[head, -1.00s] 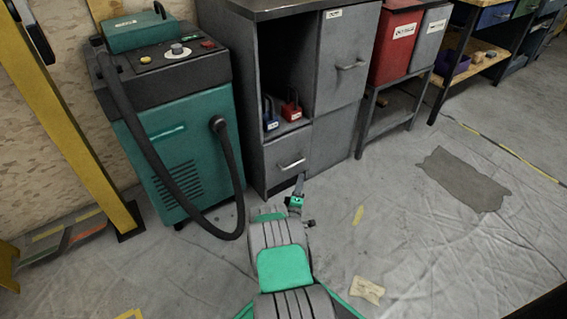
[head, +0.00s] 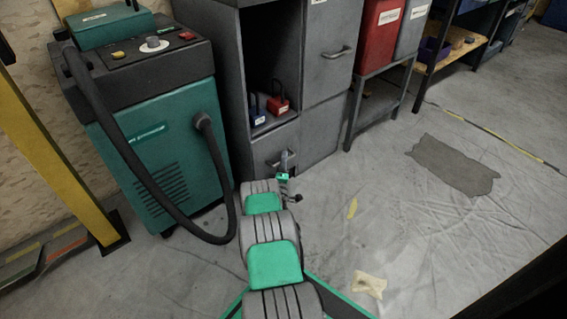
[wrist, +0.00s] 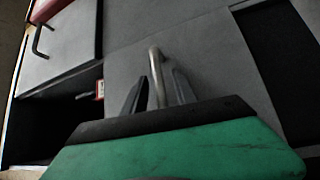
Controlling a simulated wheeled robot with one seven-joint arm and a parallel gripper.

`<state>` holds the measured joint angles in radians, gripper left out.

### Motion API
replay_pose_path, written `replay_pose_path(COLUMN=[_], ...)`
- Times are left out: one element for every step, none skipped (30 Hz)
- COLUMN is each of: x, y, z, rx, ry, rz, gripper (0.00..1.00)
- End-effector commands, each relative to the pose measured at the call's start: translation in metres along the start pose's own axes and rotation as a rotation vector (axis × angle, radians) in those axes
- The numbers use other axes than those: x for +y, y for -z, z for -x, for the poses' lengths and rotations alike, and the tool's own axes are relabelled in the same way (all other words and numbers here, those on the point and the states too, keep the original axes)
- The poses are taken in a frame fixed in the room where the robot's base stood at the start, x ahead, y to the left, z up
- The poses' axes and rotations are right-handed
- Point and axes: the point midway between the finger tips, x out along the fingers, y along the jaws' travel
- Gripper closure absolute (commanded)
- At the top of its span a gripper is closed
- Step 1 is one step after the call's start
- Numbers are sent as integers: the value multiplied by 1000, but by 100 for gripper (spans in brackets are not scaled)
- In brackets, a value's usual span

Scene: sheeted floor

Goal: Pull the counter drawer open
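The counter drawer (head: 262,158) is the low grey front under the open compartment of the grey counter (head: 236,110). It looks closed in the head view. Its front also shows in the wrist view (wrist: 215,62). Its bar handle (wrist: 153,62) stands between the two dark fingers of my gripper (wrist: 160,84). The fingers are apart, one on each side of the bar, with small gaps visible. In the head view my gripper (head: 285,160) is at the drawer front and partly covers the handle.
A cupboard door (head: 325,65) with its own handle is above right of the drawer. Blue and red (head: 278,104) padlocks sit in the compartment. A teal machine (head: 165,150) with a looping hose stands close on the left. Floor to the right is mostly clear.

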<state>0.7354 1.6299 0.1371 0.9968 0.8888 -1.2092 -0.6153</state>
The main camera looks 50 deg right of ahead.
Motion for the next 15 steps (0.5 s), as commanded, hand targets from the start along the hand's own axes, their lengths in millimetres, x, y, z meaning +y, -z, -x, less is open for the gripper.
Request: replay_pose_path(x=[0,0,0,0,0,0,0,0,0,0,0,0,0,0,0], y=[0,0,0,0,0,0,0,0,0,0,0,0,0,0,0], z=[0,0,0,0,0,0,0,0,0,0,0,0,0,0,0], rx=[0,0,0,0,0,0,0,0,0,0,0,0,0,0,0], ry=[0,0,0,0,0,0,0,0,0,0,0,0,0,0,0], rz=[0,0,0,0,0,0,0,0,0,0,0,0,0,0,0], gripper=[66,66,69,72,74,78,80,82,86,88,91,94,96,99,100])
